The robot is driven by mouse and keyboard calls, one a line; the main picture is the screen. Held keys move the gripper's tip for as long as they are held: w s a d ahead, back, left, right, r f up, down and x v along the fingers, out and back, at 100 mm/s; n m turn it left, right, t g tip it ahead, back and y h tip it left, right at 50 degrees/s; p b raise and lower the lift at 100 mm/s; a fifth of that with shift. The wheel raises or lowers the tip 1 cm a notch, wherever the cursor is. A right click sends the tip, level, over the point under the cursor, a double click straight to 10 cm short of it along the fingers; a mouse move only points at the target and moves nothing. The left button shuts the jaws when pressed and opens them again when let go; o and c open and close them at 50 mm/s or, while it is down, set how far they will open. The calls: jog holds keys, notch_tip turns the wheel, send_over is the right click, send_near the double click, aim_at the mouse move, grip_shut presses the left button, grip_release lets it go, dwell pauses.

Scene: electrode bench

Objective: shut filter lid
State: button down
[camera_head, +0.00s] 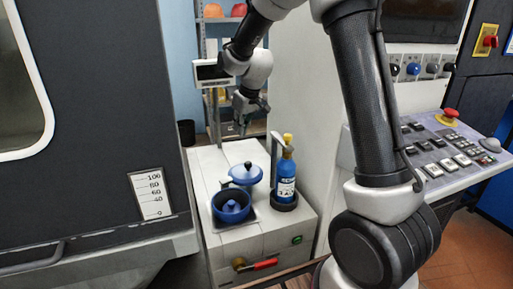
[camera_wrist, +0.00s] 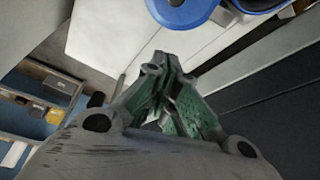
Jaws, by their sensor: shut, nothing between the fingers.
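The blue filter housing (camera_head: 231,212) sits at the front left of the white cabinet top, with its round mouth uncovered and a blue knobbed part inside. Its blue lid (camera_head: 245,176) stands open behind the housing, towards the back of the cabinet. In the wrist view the lid (camera_wrist: 182,12) shows at the top edge, with part of the housing (camera_wrist: 258,3) to its right, cut off by the frame. My gripper (camera_head: 243,130) is above the back of the cabinet, behind and higher than the lid, apart from it. Its green-padded fingers (camera_wrist: 165,72) are shut and empty.
A blue bottle (camera_head: 286,178) with a yellow top stands in a dark holder right of the lid. The cabinet (camera_head: 213,168) has a red-handled valve (camera_head: 262,264) on its front. A dark machine (camera_head: 100,130) is at left and a control panel (camera_head: 445,150) at right.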

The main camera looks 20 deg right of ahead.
send_over(243, 166)
jog(key=w, duration=0.1)
jog(key=f, duration=1)
jog(key=shift+a+f, duration=0.1)
jog(key=shift+a, duration=0.15)
jog(key=shift+s+d+f, duration=0.1)
jog(key=shift+s+d, duration=0.05)
jog(key=shift+s, duration=0.3)
jog(key=shift+d, duration=0.1)
